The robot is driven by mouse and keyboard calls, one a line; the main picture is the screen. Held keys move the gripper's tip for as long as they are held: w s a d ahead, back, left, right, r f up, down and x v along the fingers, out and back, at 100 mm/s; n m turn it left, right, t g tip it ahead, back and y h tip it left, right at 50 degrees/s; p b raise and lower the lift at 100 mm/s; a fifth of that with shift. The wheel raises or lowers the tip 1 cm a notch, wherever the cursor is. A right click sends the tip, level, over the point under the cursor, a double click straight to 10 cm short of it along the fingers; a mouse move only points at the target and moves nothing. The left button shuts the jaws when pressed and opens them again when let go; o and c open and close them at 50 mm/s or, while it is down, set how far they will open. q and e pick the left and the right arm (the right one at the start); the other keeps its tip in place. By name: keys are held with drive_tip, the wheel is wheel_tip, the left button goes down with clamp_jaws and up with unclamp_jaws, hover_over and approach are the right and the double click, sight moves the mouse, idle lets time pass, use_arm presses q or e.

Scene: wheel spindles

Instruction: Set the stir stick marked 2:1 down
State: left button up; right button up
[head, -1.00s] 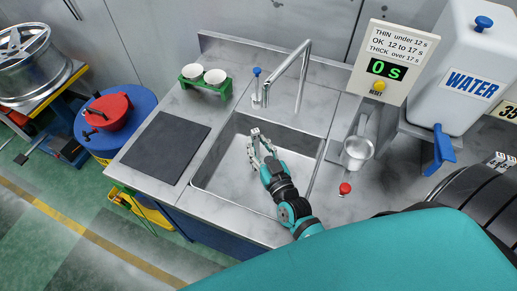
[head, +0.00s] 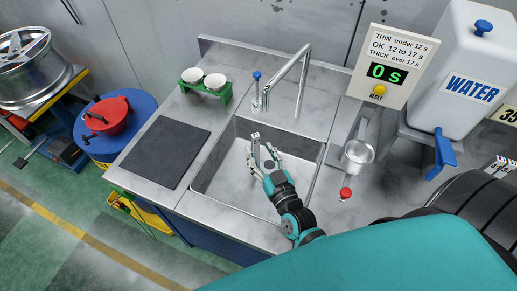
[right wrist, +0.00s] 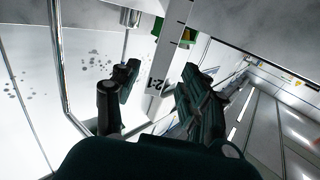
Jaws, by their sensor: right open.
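The stir stick marked 2:1 (right wrist: 168,62) is a pale flat strip with dark marks in the right wrist view. It passes between the fingers of my right gripper (right wrist: 158,82), with a gap to the left finger; whether it touches the right one I cannot tell. In the head view my right gripper (head: 264,152) is over the steel sink (head: 222,188), fingers spread. The stick (head: 256,142) shows there only as a small pale piece by the fingertips. Its lower end and what supports it are hidden. My left gripper is not in view.
A faucet (head: 293,75) stands behind the sink. A dark mat (head: 166,153) lies left of it, and a green rack (head: 216,92) with white cups behind. A metal cup (head: 357,153), a red button (head: 346,193) and a timer reading 0 s (head: 387,72) are to the right.

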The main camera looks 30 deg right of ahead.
drive_tip(key=shift+s+a+b, duration=0.15)
drive_tip(key=shift+s+b, duration=0.35)
drive_tip(key=shift+s, duration=2.3)
drive_tip(key=shift+r, duration=0.1)
